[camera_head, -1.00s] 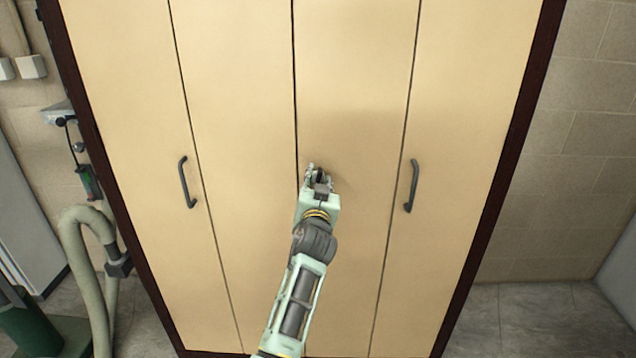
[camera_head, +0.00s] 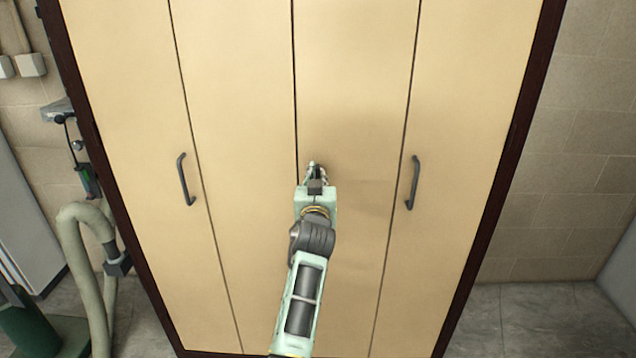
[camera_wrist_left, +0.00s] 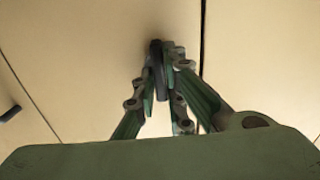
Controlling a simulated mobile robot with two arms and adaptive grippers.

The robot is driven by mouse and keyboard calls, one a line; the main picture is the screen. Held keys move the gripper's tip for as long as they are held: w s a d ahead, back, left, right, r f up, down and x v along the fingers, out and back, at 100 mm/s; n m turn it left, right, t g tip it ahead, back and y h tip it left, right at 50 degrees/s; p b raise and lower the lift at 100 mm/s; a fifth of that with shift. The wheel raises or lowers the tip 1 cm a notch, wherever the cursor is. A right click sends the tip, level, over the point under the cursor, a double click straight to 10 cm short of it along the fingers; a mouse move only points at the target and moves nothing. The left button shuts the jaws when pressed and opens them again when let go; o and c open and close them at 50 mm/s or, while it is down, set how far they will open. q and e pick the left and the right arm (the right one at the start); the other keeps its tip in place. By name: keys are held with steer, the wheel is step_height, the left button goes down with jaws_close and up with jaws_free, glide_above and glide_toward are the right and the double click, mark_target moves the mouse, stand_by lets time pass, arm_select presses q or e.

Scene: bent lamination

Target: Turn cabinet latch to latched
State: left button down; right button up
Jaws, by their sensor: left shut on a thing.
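The cabinet (camera_head: 360,90) is tall, with cream door panels and a dark brown frame, and its doors are closed. My left gripper (camera_head: 316,170) is at the front of the panel just right of the middle seam. In the left wrist view my left gripper (camera_wrist_left: 163,75) is shut on a small dark latch (camera_wrist_left: 156,50) standing out from the panel. The latch shows upright between the fingertips there. In the head view the fingers hide most of it. My right gripper is not in view.
Dark bar handles, a left one (camera_head: 186,180) and a right one (camera_head: 412,183), stand out from the panels on either side of my arm. A thick hose (camera_head: 85,255) and a green container (camera_head: 35,330) stand left of the cabinet. The floor at right is clear.

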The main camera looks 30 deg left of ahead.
arm_select(q)
steer(key=c, duration=1.8)
jaws_free()
step_height(320, 180, up, 10)
